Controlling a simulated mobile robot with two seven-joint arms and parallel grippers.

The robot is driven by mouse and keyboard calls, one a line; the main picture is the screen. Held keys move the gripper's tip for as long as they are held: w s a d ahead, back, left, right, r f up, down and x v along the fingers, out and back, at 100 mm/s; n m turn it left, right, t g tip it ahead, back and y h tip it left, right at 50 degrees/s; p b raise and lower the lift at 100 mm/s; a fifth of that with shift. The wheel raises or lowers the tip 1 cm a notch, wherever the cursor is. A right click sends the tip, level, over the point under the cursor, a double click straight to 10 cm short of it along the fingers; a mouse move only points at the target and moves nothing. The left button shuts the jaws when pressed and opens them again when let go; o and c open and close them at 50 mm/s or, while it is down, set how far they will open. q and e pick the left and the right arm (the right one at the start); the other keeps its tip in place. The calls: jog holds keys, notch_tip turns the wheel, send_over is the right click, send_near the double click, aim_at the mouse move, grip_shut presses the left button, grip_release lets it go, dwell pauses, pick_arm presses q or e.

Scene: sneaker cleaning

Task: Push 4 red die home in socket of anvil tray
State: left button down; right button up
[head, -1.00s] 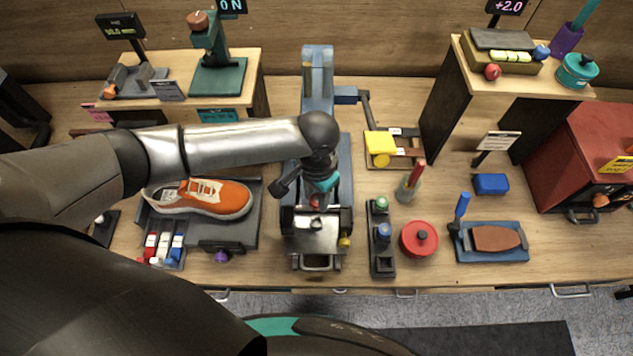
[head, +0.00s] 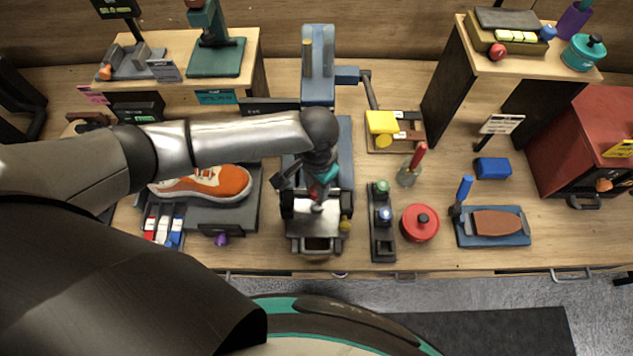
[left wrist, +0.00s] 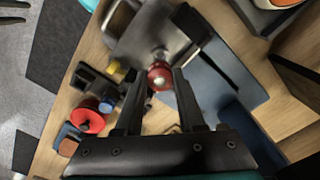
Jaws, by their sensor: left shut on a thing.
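The red die (left wrist: 160,76) is between the fingertips of my left gripper (left wrist: 158,80) in the left wrist view, and the gripper is shut on it. In the head view, the left gripper (head: 317,199) is over the silver anvil tray (head: 316,222) at the front of the blue-grey press (head: 318,75). The tray also shows in the left wrist view (left wrist: 150,38). The die's underside and the socket are hidden, so I cannot tell how deep it sits. My right gripper is not in view.
A dark rack (head: 382,240) with a green die (head: 381,186) and a blue die (head: 384,214) stands right of the tray. Beyond it are a red round tin (head: 420,223) and a blue board (head: 492,240). An orange sneaker (head: 215,183) lies to the left.

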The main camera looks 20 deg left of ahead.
aim_at(317, 198)
pick_arm(q)
jog(key=shift+f+b, duration=0.45)
jog(key=shift+f, duration=0.6)
jog(key=shift+p, duration=1.1)
dwell(0.9)
jog(key=shift+f+b, duration=0.95)
jog(key=shift+f, duration=0.65)
jog(key=shift+c, duration=2.2)
grip_release()
notch_tip(317, 198, up, 15)
jog(key=p, duration=0.1)
jog(key=shift+p, duration=0.3)
